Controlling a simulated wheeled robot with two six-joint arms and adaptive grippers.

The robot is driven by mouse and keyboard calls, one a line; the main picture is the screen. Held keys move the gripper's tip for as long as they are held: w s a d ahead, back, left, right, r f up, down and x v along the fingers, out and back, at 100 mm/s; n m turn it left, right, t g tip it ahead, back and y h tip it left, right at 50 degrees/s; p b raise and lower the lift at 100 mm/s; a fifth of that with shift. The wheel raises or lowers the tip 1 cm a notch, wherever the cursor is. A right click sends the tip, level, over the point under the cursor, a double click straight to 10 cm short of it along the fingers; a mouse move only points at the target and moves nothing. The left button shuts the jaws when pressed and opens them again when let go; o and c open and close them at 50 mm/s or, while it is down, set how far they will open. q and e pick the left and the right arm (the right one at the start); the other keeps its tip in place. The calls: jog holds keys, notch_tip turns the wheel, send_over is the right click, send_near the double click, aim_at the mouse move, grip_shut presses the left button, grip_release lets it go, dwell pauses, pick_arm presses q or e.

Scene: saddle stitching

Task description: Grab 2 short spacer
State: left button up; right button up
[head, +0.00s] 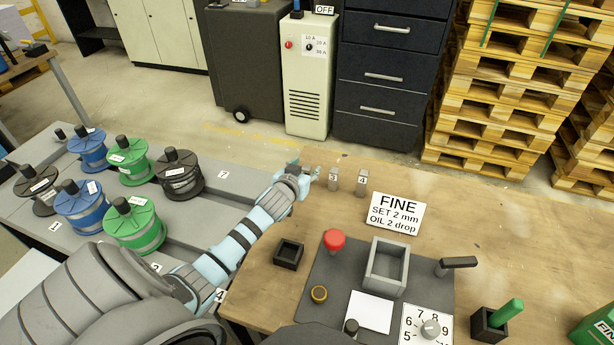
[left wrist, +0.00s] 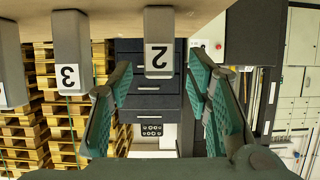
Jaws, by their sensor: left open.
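In the left wrist view, which looks upside down, the grey spacer labelled 2 (left wrist: 158,25) hangs from the top edge in line with the gap between my left gripper's green fingers. My left gripper (left wrist: 160,80) is open, one finger on each side of that gap, with nothing held. In the head view my left gripper (head: 304,169) is at the table's far left corner, beside the labelled spacers, and it hides spacer 2. My right gripper is not in view.
The spacer labelled 3 (head: 333,180) and the spacer labelled 4 (head: 361,183) stand upright to the right of my gripper. A FINE sign (head: 396,214), a red button (head: 334,239) and a grey open box (head: 387,265) are nearer. Spools (head: 137,225) stand on the left.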

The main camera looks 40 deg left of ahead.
pick_arm(q)
jog(key=shift+x, duration=0.95)
jog(key=shift+s+r, duration=0.1)
jog(key=shift+c, duration=0.4)
jog(key=shift+d, duration=0.1)
grip_shut()
